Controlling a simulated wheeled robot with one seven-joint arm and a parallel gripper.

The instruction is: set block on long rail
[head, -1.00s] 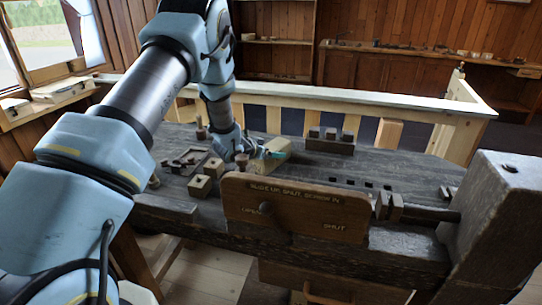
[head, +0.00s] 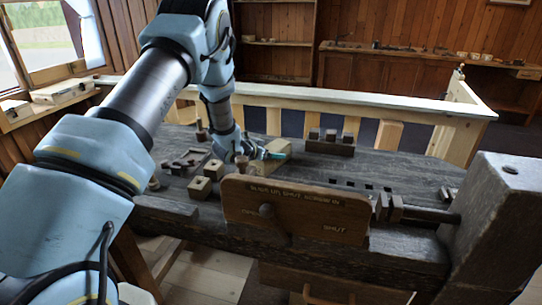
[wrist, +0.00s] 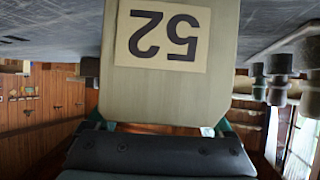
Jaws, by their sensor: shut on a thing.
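The pale block (wrist: 168,85) fills the middle of the wrist view, with a label reading 52 upside down. In the head view the block (head: 277,148) is partly hidden by my gripper (head: 265,155), which is shut on it. It is low over the left half of the dark bench; I cannot tell if it touches the bench. A dark rail (head: 329,147) carrying three small dark blocks stands behind and right of it. I cannot tell whether this is the long rail.
A turned spool (head: 242,161) stands close in front of my gripper. Two square holed blocks (head: 200,188) sit at the left. A wooden sign board (head: 320,215) rises at the bench's front. A large dark post (head: 495,220) stands at the right. The bench middle behind the board is fairly clear.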

